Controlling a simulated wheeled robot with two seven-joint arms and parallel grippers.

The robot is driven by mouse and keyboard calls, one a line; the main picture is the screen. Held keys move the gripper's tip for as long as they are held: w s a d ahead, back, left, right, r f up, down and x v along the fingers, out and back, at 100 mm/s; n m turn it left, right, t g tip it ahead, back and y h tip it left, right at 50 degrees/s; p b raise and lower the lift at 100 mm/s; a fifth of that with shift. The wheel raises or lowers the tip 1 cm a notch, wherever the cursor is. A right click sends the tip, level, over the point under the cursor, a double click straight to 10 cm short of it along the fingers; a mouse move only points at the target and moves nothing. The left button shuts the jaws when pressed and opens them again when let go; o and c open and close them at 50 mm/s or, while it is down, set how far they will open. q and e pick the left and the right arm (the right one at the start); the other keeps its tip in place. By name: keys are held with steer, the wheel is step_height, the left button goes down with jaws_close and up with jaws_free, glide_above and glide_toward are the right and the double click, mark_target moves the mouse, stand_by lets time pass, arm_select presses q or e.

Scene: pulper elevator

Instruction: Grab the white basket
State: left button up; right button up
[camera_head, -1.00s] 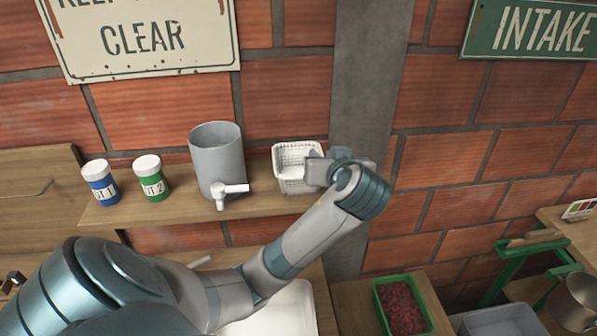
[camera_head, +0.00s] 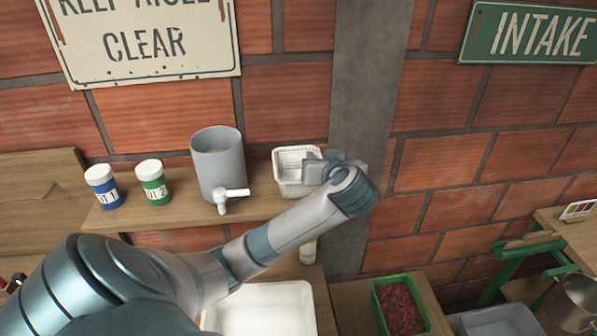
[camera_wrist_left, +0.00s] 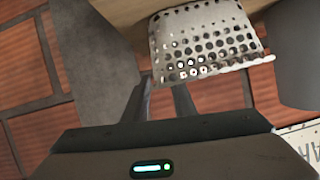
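The white basket (camera_head: 290,186) stands upright on the wooden shelf, at its right end, beside a grey pot with a white tap. My left gripper (camera_head: 318,169) is at the basket's right side and hides part of it. In the left wrist view the basket's perforated wall (camera_wrist_left: 205,40) is just beyond the fingers (camera_wrist_left: 164,88). The fingers are apart, with a gap between them, and the basket's edge is close to the fingertips. I cannot tell whether they touch it. My right gripper is not in view.
The grey pot (camera_head: 218,165) stands left of the basket; blue-labelled (camera_head: 103,187) and green-labelled (camera_head: 153,182) jars stand farther left. A concrete pillar (camera_head: 365,120) rises behind my gripper. Below are a white tray (camera_head: 262,305) and a green crate of red contents (camera_head: 376,300).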

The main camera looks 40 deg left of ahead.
arm_select(q)
steer(key=shift+w+a+f, duration=0.25)
steer(key=shift+w+a, duration=0.05)
steer(key=shift+a, duration=0.15)
jaws_close()
steer(key=shift+r, duration=0.15)
steer(key=shift+r+b, duration=0.4)
steer(key=shift+r, duration=0.1)
steer(key=w+d+r+b, duration=0.1)
steer(key=d+r+b, duration=0.3)
steer(key=d+r, duration=0.5)
steer(key=d, duration=0.2)
steer(key=shift+w+d+r, duration=0.3)
steer(key=shift+r, duration=0.1)
